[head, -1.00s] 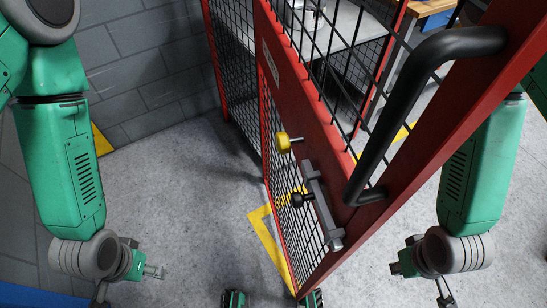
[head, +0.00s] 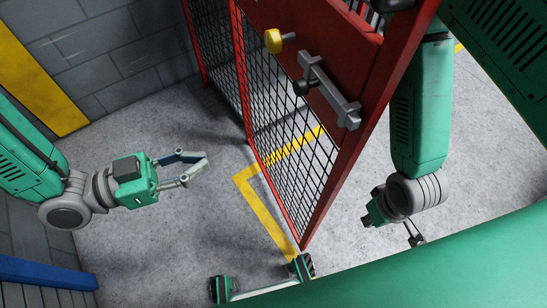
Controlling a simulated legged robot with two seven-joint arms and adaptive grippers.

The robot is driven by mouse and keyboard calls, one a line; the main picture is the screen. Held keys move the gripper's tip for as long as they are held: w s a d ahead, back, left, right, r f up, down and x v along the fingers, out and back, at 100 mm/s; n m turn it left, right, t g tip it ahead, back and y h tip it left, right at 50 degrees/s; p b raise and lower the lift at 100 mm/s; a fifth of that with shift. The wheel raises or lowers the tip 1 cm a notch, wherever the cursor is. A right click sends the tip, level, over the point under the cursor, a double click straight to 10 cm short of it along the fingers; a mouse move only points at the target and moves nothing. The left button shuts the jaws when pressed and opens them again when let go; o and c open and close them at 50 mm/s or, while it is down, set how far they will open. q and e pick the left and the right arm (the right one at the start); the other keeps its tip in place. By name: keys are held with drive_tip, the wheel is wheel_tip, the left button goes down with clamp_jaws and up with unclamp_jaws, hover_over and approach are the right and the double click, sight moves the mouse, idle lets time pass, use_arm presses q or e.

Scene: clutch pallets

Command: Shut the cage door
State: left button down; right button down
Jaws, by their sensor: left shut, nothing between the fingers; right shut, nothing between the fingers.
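The cage door (head: 330,42), with a red frame and black wire mesh, stands open and points toward me, between my two arms. The black pull handle (head: 395,4) barely shows at the top edge. My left gripper (head: 206,161) is shut and empty, left of the door and apart from it, pointing toward the mesh. My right gripper (head: 417,240) hangs low on the door's right side, small and partly hidden by its wrist, with nothing seen in it.
A grey block wall (head: 120,60) with a yellow panel (head: 35,75) stands at the left. A blue edge (head: 45,272) is at lower left. Yellow floor tape (head: 262,218) runs beneath the door. Bare concrete floor lies left of the door.

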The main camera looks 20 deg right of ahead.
use_arm(q)
drive_tip(key=d, duration=1.4)
drive_tip(key=shift+w+d+r+m+g, duration=0.15)
drive_tip(key=shift+d+r+m+g, duration=0.15)
drive_tip(key=shift+d+r, duration=0.1)
